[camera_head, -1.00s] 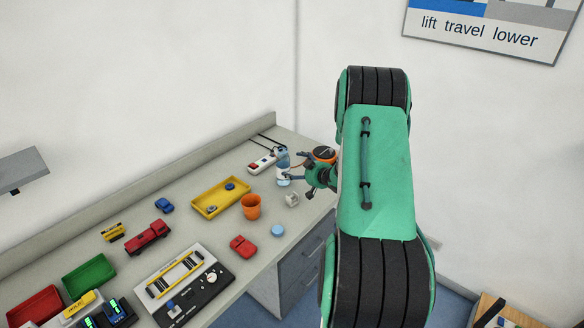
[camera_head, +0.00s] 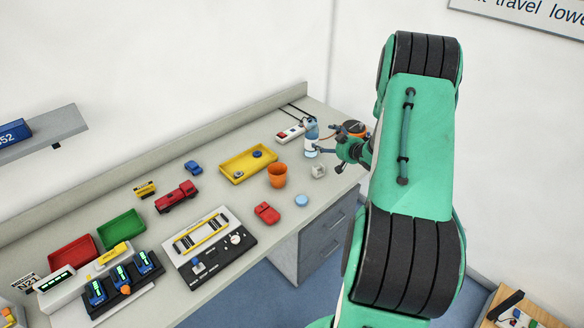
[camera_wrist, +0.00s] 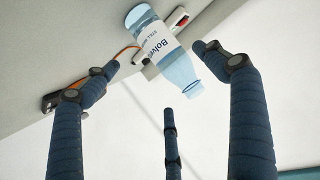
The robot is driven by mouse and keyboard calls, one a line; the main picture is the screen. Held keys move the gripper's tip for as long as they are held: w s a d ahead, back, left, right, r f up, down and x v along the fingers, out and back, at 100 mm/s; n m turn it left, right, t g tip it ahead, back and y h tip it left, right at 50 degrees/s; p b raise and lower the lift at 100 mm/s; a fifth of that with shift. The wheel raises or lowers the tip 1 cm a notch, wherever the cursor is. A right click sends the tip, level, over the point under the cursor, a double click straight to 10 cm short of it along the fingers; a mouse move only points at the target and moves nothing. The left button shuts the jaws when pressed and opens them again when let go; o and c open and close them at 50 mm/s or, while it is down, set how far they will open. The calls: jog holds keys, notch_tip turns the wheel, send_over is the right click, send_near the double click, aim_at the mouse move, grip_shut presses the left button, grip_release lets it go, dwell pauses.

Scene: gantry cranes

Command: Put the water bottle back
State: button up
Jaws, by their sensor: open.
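The water bottle (camera_head: 310,146) is clear blue with a white label and stands upright at the far right end of the bench. In the wrist view the bottle (camera_wrist: 160,45) shows upside down, its label and neck visible. My gripper (camera_head: 333,151) is just right of the bottle in the head view. Its dark blue fingers (camera_wrist: 160,80) are spread in the wrist view, with the bottle between and beyond the two outer tips. It is open and holds nothing; whether a finger touches the bottle I cannot tell.
A white power strip (camera_head: 290,133) lies left of the bottle. A small grey-white item (camera_head: 318,171), an orange cup (camera_head: 277,175) and a yellow tray (camera_head: 234,169) are close by. A grey wall shelf (camera_head: 58,126) carries a blue box (camera_head: 14,132) at left.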

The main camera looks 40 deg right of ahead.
jog(key=w+a+r+g+h, duration=0.1)
jog(key=w+a+r, duration=0.2)
jog(key=a+r, duration=0.3)
jog(key=w+a+r+g+h, duration=0.15)
jog(key=a+r, duration=0.25)
jog(key=r, duration=0.4)
jog(key=s+a+r+g, duration=0.1)
jog(key=s+a+r, duration=0.2)
jog(key=a+r, duration=1)
jog(key=s+a+r+g+y, duration=0.1)
jog(key=s+a, duration=0.5)
jog(key=a, duration=0.4)
jog(key=s+a+r+g+y, duration=0.15)
jog(key=s+a, duration=0.35)
jog(key=a, duration=0.5)
jog(key=s+a+f+n+g+y, duration=0.1)
jog(key=s+a+f+n+y, duration=0.1)
jog(key=s+a, duration=1.3)
jog(key=shift+s+a+n+y, duration=0.25)
jog(key=shift+s+n+y, duration=0.15)
jog(key=shift+s+y, duration=0.5)
